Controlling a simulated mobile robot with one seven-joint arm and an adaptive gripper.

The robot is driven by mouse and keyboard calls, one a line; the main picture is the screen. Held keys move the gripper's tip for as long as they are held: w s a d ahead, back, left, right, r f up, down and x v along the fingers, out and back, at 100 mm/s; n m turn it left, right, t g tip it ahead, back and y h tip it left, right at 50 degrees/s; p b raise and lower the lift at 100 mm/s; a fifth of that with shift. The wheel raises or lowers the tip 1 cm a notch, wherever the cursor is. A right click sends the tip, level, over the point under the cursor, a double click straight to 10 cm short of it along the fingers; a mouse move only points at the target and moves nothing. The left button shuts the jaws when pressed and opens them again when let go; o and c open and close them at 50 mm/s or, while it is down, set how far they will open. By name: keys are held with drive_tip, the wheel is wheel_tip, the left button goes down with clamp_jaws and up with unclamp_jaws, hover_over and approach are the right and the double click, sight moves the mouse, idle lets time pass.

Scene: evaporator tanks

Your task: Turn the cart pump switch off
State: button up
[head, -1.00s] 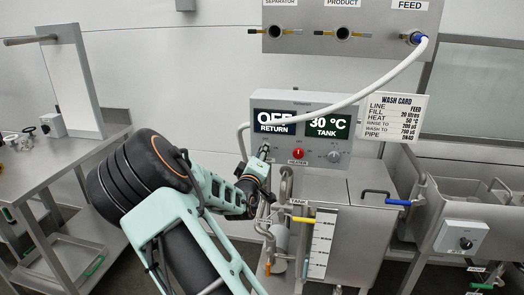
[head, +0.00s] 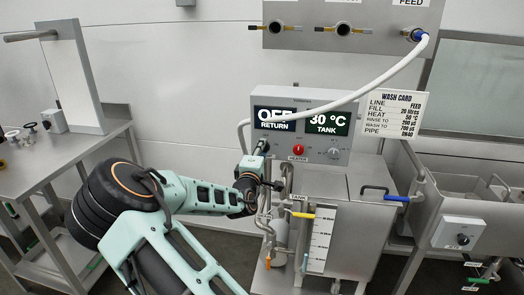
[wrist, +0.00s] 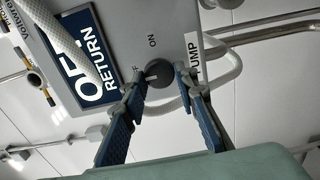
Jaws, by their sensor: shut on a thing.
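The cart pump switch is a dark round knob (wrist: 158,70) on the grey control box (head: 283,97), beside a PUMP label (wrist: 193,57) in the wrist view. A pale mark on the knob sits on the side of the partly hidden OFF lettering; ON is printed on another side. My gripper (wrist: 161,80) has its two fingers on either side of the knob and is shut on it. The display (head: 274,120) reads OFF RETURN.
A red heater knob (head: 298,149) and a grey knob (head: 333,153) are to the right on the box. A white hose (head: 385,79) crosses in front of the box. The tank (head: 345,220) stands below, and a steel table (head: 60,170) is at the left.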

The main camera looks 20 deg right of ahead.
drive_tip(key=o, duration=1.1)
drive_tip(key=v, duration=1.2)
